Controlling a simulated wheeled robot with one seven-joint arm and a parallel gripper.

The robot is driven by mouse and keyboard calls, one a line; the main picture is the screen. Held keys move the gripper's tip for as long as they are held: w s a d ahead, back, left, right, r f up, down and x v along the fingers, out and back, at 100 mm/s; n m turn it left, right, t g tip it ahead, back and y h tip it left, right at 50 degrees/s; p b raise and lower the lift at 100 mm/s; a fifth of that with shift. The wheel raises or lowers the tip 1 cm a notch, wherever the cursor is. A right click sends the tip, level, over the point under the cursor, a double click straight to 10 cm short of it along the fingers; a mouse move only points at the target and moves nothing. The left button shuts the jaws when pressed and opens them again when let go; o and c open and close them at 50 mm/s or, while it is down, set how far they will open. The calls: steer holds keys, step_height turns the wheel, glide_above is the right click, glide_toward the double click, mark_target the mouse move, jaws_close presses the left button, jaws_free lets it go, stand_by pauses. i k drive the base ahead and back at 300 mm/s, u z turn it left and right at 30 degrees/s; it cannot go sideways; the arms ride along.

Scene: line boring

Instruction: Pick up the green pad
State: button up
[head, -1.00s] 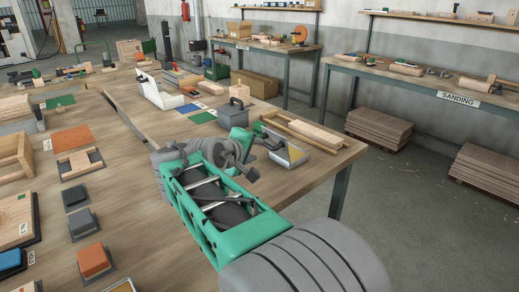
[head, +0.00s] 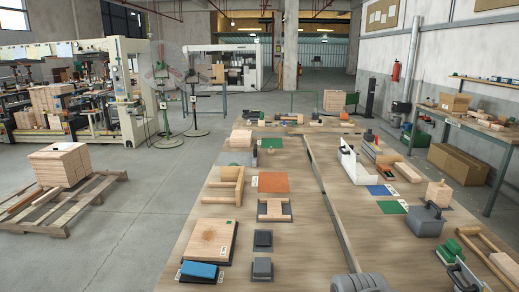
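In the head view a flat green pad (head: 391,207) lies on the right side of the bench, just in front of a flat blue pad (head: 380,190) and left of a grey case. Which one the task names I cannot tell. A grey ridged part of my arm shows at the bottom edge.
The grey case (head: 427,221) and a wooden block (head: 438,194) stand right of the nearer green pad. A white upright tool (head: 353,165) stands behind it. An orange pad (head: 273,182) lies across the seam. Bare bench top (head: 350,235) lies in front of the pads.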

mark_target(448, 252)
steer(key=z, duration=1.4)
